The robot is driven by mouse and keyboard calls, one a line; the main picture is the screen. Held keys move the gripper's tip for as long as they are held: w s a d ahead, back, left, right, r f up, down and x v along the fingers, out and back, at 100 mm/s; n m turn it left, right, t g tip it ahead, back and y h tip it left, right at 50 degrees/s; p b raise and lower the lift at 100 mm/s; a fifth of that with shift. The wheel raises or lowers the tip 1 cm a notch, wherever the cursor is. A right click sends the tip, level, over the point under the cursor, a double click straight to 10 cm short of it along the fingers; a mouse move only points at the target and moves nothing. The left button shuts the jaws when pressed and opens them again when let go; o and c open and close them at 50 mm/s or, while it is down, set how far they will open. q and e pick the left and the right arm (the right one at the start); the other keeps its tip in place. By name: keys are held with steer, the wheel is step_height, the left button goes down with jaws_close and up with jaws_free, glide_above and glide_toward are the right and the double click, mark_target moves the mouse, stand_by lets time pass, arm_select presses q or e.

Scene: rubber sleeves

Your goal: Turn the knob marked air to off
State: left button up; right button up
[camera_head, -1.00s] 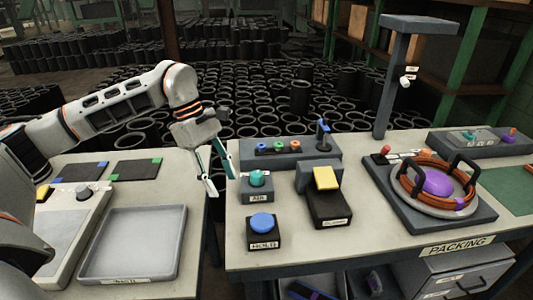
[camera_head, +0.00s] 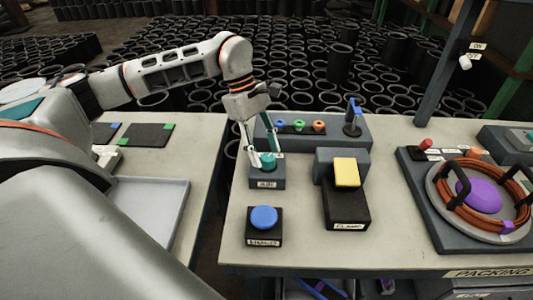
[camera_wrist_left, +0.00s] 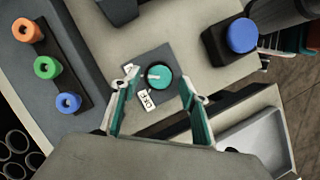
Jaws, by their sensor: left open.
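The air knob (camera_head: 268,161) is a round teal knob on a small grey box marked AIR (camera_head: 267,183). My left gripper (camera_head: 264,156) points down at it, open, with one finger on each side. In the left wrist view the knob (camera_wrist_left: 159,76) lies between the spread fingertips of the gripper (camera_wrist_left: 166,84), with a visible gap to each. A pale pointer line shows on the knob's top. A white OFF label (camera_wrist_left: 147,98) is beside it; another label is partly hidden by a finger. My right gripper is not in view.
A blue button (camera_head: 264,218) stands in front of the air box. A yellow-topped clamp block (camera_head: 346,173) stands to the right. Behind is a grey rack (camera_head: 340,126) with blue, green and orange sleeves. A grey tray (camera_head: 150,205) sits on the left table.

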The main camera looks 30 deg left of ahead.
arm_select(q)
steer(key=shift+d+f, duration=0.3)
steer(key=shift+f, duration=0.35)
steer(key=c, duration=1.1)
steer(key=n+t, duration=0.1)
steer(key=n, duration=0.1)
steer(key=n+t, duration=0.1)
steer(key=n, duration=0.2)
steer(key=shift+s+n+p, duration=0.2)
steer(key=shift+n+p, duration=0.1)
steer(key=shift+p, duration=0.1)
steer(key=n+t+y, duration=0.1)
steer(key=n, duration=0.2)
steer(key=n+t, duration=0.1)
steer(key=n, duration=0.2)
steer(key=shift+s+d+y+b, duration=0.1)
steer(key=shift+d+y+b, duration=0.05)
steer(key=shift+y+b, duration=0.25)
steer(key=shift+n, duration=0.3)
